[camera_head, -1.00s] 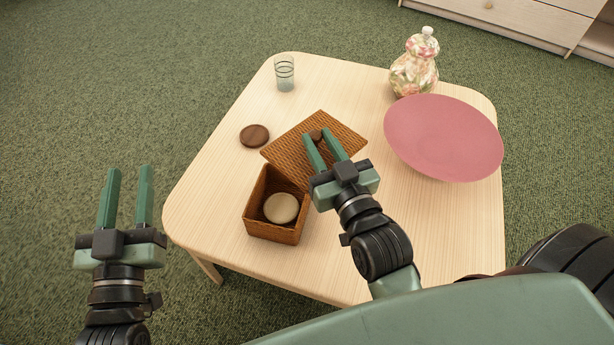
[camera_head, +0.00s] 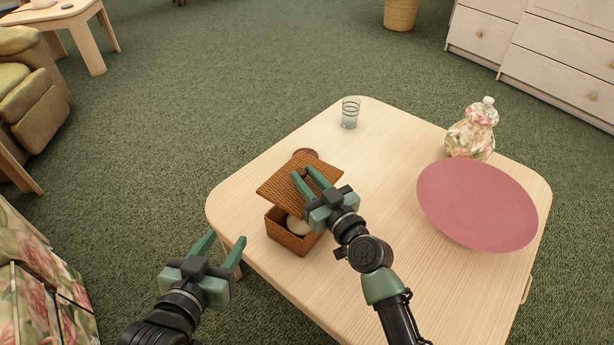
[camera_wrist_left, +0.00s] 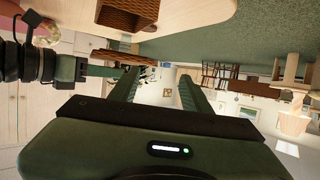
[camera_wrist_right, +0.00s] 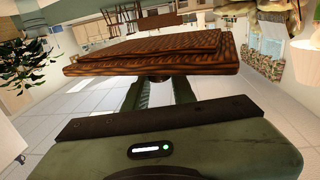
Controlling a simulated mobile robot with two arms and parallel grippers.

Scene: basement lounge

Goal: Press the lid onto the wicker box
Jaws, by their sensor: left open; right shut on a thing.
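The brown wicker box (camera_head: 288,237) stands open on the near left part of the pale table, with a round cream thing inside, partly hidden. The wicker lid (camera_head: 284,186) is held above and behind the box, apart from it. My right gripper (camera_head: 307,178) is shut on the lid, by what looks like a knob at the fingertips; the lid (camera_wrist_right: 150,52) also spans the right wrist view. My left gripper (camera_head: 222,245) is open and empty, off the table's left edge. The left wrist view shows the box (camera_wrist_left: 128,14) and the lid's edge (camera_wrist_left: 118,57).
On the pale table (camera_head: 385,150) are a glass (camera_head: 350,112), a dark round coaster (camera_head: 306,153) partly behind the lid, a floral jar (camera_head: 470,136) and a large pink bowl or plate (camera_head: 478,205). The table's middle is clear.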

